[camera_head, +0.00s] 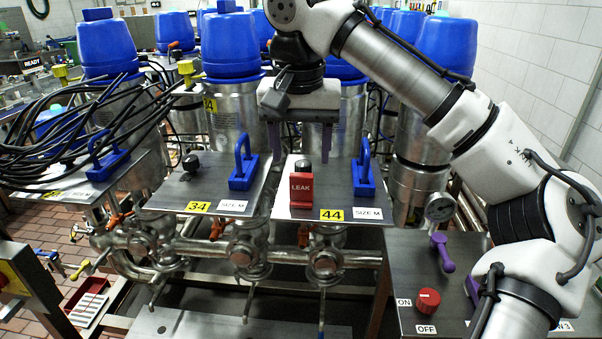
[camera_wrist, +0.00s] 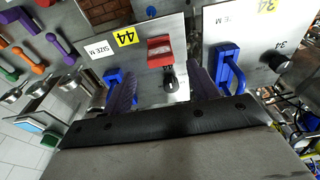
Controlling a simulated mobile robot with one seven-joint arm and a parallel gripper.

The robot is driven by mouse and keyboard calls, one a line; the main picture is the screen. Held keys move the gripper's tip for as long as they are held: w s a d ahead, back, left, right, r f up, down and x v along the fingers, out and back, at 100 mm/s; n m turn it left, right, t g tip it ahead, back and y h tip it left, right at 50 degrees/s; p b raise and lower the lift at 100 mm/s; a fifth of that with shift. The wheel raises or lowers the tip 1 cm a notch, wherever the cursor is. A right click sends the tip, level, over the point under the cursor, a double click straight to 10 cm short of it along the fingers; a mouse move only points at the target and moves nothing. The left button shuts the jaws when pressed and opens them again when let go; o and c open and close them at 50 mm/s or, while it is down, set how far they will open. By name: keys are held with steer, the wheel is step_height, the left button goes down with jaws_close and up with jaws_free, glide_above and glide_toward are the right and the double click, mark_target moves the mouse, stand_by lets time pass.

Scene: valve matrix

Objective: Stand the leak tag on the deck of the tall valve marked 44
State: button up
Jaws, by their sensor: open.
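The red leak tag (camera_head: 301,190), lettered LEAK, stands upright on the deck (camera_head: 336,199) marked 44, near its front left, in front of a black knob (camera_head: 302,166). In the wrist view the tag (camera_wrist: 160,50) lies beyond the fingertips, with nothing between the fingers holding it. My gripper (camera_head: 301,148) is open and empty, above and behind the tag, its purple fingers pointing down. The gripper also shows in the wrist view (camera_wrist: 163,88). The yellow 44 label (camera_head: 332,215) is on the deck's front edge, beside a SIZE M label.
A blue handle (camera_head: 364,172) stands on the right of deck 44. The deck marked 34 (camera_head: 190,190) is to the left, with its own blue handle (camera_head: 243,165) and black knob. Tall blue-capped valves (camera_head: 230,45) stand behind. Black cables (camera_head: 60,140) hang at left.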

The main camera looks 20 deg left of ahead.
steer(key=shift+s+d+r, duration=0.1)
steer(key=shift+s+r, duration=0.05)
steer(key=shift+r, duration=0.9)
steer(key=shift+s+r, duration=0.15)
steer(key=shift+r, duration=0.85)
steer(key=shift+c, duration=0.5)
